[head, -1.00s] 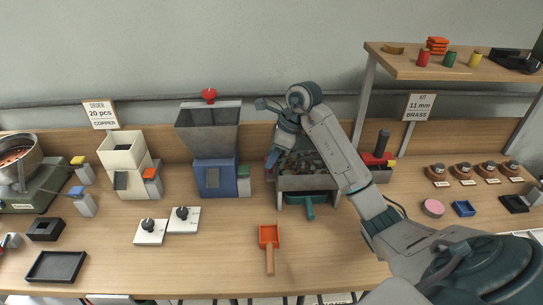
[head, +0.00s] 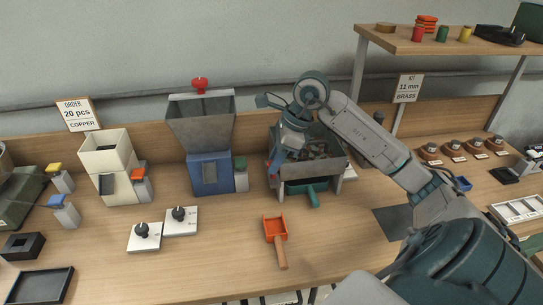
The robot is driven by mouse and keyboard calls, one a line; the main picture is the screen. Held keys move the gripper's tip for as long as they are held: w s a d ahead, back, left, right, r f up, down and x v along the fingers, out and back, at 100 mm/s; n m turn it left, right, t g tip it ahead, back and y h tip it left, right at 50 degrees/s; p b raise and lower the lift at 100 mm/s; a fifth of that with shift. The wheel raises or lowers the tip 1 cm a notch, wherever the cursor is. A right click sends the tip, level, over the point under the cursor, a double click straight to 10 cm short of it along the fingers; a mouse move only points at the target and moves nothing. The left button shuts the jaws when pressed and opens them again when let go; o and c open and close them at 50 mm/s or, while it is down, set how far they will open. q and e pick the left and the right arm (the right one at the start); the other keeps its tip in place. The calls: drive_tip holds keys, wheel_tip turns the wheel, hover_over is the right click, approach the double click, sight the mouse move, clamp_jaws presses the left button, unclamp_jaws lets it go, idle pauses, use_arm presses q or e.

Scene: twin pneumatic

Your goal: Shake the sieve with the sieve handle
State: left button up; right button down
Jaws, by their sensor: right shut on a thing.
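The sieve (head: 318,150) is a grey box-like tray with dark and reddish pieces in it, standing at the back middle of the bench. A teal drawer or scoop (head: 313,196) sticks out below its front. My right arm comes in from the right and reaches over the sieve. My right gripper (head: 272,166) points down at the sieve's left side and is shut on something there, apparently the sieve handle. The handle is mostly hidden by the gripper. My left gripper is not in view.
A blue machine with a grey hopper (head: 201,122) stands close to the left of the sieve. An orange scoop (head: 276,232) lies in front. Two white dial plates (head: 181,222) lie front left. A shelf (head: 440,42) hangs over the back right.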

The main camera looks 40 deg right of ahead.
drive_tip(key=c, duration=1.1)
unclamp_jaws()
drive_tip(key=shift+d+r, duration=0.1)
drive_tip(key=shift+r, duration=0.1)
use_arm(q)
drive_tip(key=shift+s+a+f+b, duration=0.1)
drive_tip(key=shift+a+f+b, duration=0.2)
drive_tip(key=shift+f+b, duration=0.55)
use_arm(e)
drive_tip(key=v, duration=1)
drive_tip(key=shift+r, duration=0.2)
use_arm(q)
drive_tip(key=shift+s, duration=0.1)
use_arm(e)
drive_tip(key=shift+s, duration=0.1)
